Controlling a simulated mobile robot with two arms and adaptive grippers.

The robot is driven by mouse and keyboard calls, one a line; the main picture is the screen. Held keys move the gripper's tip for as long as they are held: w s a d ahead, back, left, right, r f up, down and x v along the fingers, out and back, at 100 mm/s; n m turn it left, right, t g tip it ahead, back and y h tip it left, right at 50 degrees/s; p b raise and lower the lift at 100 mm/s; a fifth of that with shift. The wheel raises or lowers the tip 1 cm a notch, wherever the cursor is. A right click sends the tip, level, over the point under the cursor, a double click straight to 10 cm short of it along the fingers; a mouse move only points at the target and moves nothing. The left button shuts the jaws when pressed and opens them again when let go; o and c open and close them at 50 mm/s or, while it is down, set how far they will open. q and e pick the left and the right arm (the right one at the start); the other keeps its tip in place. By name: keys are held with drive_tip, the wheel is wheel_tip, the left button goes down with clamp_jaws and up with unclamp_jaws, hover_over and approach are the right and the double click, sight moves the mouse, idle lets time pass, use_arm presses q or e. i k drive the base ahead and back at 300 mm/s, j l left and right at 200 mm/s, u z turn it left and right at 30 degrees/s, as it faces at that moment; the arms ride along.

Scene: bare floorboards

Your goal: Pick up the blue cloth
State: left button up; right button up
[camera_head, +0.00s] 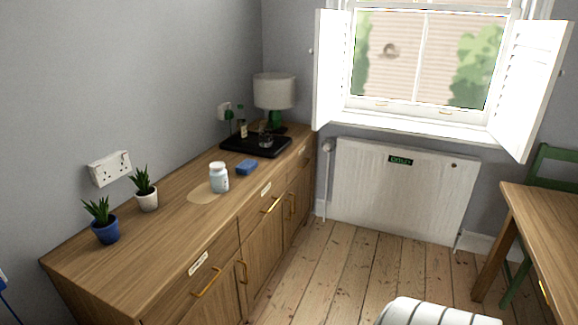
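A small blue block-shaped thing (247,167), which looks like a folded cloth or sponge, lies on the wooden sideboard (130,265). It is near the sideboard's front edge, between a white jar (219,178) and a black tray (236,148). Its top and front side are visible and nothing covers it. Neither of my grippers shows in the head view.
Two potted plants, one in a blue pot (106,231) and one in a white pot (148,200), stand along the wall. A bottle and a glass stand on the tray, with a lamp (274,92) behind. Floorboards (335,265) lie clear before the sideboard. A table (545,220) stands right.

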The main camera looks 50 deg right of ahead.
sight(246, 167)
drive_tip(key=z, duration=1.45)
